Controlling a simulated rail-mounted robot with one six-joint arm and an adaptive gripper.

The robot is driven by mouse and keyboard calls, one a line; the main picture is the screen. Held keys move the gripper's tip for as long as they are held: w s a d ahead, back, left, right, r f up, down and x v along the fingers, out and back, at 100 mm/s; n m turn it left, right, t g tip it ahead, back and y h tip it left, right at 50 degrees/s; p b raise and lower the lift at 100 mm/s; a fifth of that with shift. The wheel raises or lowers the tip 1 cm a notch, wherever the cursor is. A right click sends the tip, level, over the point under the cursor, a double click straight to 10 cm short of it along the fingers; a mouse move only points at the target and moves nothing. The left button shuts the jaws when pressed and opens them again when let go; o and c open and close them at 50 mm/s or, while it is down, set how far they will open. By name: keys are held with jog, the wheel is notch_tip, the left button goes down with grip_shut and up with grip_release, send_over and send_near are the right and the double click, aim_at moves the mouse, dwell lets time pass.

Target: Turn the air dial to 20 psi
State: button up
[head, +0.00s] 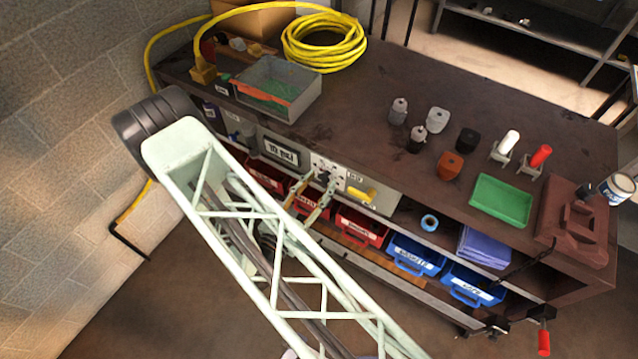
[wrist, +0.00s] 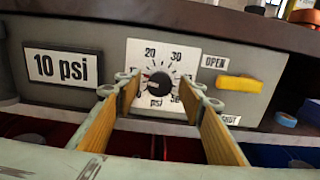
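The air dial (wrist: 158,86) is a black round knob on a white square plate marked with psi numbers, with 20 and 30 legible at the top. A small red mark shows at the knob's left side. A sign (wrist: 62,67) left of it reads 10 psi. My gripper (wrist: 159,79) is open, with one finger on each side of the knob in the wrist view. I cannot tell whether either finger touches it. In the head view the dial plate (head: 328,170) is on the bench front, partly covered by my gripper (head: 321,180).
A yellow handle (wrist: 240,84) between OPEN and SHUT labels is right of the dial. Red bins (head: 360,226) and blue bins (head: 415,254) sit below. The bench top (head: 350,110) holds a coiled yellow hose (head: 325,42), a grey tray (head: 277,86) and several small knobs.

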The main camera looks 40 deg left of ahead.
jog(key=shift+c, duration=0.7)
jog(key=c, duration=0.7)
jog(key=shift+m+b, duration=0.3)
jog(key=shift+m, duration=0.1)
jog(key=m+b, duration=0.3)
jog(key=m, duration=0.2)
jog(key=shift+d+f, duration=0.1)
jog(key=shift+f, duration=0.05)
jog(key=shift+m+b, duration=1.35)
jog(key=shift+m, duration=0.95)
jog(key=o, duration=0.8)
jog(key=shift+o, duration=0.2)
